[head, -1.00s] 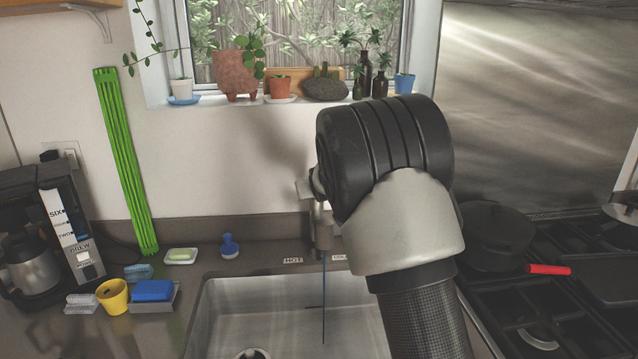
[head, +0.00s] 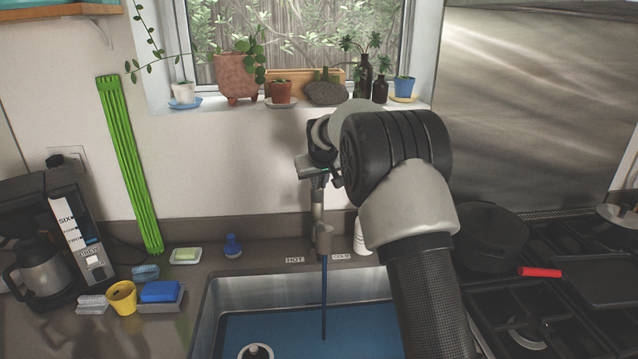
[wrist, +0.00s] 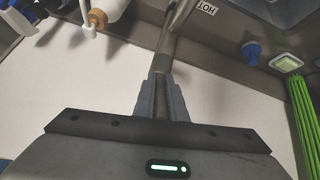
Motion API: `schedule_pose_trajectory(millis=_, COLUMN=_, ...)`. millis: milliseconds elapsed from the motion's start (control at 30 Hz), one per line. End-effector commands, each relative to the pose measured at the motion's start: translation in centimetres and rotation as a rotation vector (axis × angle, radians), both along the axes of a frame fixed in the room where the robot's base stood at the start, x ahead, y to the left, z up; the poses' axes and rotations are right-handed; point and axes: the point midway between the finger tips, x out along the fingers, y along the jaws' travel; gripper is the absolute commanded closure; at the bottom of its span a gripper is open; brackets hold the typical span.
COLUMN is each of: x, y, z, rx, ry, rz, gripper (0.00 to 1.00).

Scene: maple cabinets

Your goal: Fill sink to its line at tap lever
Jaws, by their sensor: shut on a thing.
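The steel tap (head: 322,235) stands at the back of the sink (head: 212,305), between the HOT and COLD labels. A thin blue stream (head: 323,295) runs from its spout. Blue water (head: 290,330) covers the sink floor; I cannot make out the fill line on the walls. My gripper (wrist: 160,88) is shut on the tap lever (wrist: 162,65), with a grey finger on either side of it. In the head view, my wrist partly hides the gripper above the tap.
A white bottle (head: 361,238) stands right of the tap. A blue brush (head: 232,246) and soap dish (head: 185,256) sit left of it. The windowsill (head: 300,106) above holds several plants. The stove (head: 540,300) with a black pan is at right.

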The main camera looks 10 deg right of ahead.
Motion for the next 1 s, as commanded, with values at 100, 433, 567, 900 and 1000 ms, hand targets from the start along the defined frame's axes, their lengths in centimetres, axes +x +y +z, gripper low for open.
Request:
schedule_pose_trajectory(millis=100, x=0.0, y=0.0, z=0.0, rx=0.0, ry=-0.002, rz=0.0, gripper=1.0)
schedule_pose_trajectory(millis=433, x=0.0, y=0.0, z=0.0, rx=0.0, ry=-0.002, rz=0.0, gripper=0.7)
schedule_pose_trajectory(millis=567, x=0.0, y=0.0, z=0.0, rx=0.0, ry=-0.002, rz=0.0, gripper=0.7)
schedule_pose_trajectory(millis=900, x=-2.3, y=0.1, z=3.1, rx=0.0, ry=-0.006, rz=0.001, gripper=0.7)
schedule_pose_trajectory(millis=1000, x=-3.9, y=0.1, z=5.0, rx=0.0, ry=-0.007, rz=0.001, gripper=0.7)
